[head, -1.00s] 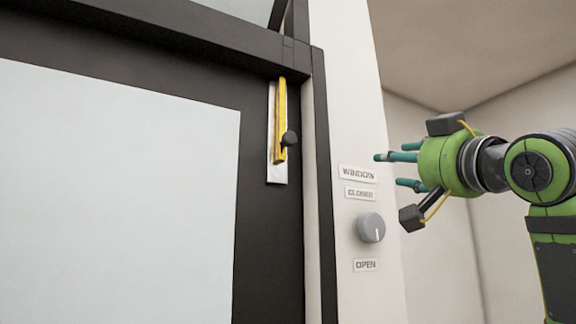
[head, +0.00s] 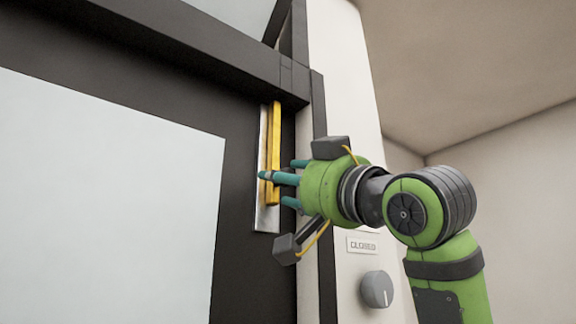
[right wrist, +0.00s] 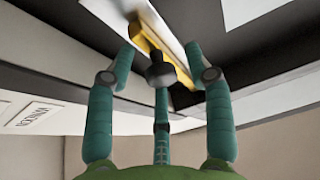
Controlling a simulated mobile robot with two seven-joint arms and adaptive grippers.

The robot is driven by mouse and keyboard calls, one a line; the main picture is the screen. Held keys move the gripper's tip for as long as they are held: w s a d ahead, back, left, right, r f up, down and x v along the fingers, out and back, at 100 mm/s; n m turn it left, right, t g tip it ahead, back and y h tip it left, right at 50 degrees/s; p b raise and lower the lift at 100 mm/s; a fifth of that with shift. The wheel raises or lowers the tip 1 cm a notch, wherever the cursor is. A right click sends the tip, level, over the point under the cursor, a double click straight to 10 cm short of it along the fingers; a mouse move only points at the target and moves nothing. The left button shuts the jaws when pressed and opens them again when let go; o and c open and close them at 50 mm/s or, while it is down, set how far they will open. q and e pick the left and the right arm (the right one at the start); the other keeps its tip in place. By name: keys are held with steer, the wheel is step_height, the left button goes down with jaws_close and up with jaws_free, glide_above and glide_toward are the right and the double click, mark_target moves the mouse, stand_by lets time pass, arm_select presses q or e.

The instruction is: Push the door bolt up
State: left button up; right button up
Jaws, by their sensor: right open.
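The door bolt is a yellow bar (head: 275,130) on a white vertical plate (head: 264,219) at the right edge of the dark door (head: 262,258). My right gripper (head: 272,182) is in front of the bolt's lower part and hides its dark knob in the head view. In the right wrist view, the yellow bar (right wrist: 172,54) and the dark knob (right wrist: 160,76) show between my spread teal fingers. The right gripper is open and holds nothing. I cannot tell whether a finger touches the bolt. My left gripper is not in view.
The door's large pale panel (head: 100,200) fills the left. The beige wall at the right is clear.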

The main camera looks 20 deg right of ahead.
mark_target(278, 147)
steer(key=shift+w, duration=0.3)
steer(key=shift+s+r, duration=0.1)
steer(key=shift+s, duration=0.05)
steer(key=shift+s+d, duration=0.15)
steer(key=shift+c, duration=0.4)
steer(key=shift+s, duration=0.1)
steer(key=c, duration=0.7)
jaws_close()
step_height(278, 147, up, 4)
steer(key=shift+r, duration=0.4)
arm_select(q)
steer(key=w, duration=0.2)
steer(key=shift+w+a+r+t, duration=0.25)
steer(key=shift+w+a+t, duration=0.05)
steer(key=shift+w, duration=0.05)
arm_select(e)
steer(key=shift+s+d+r, duration=0.1)
steer(key=shift+s+r, duration=0.05)
steer(key=shift+r, duration=0.1)
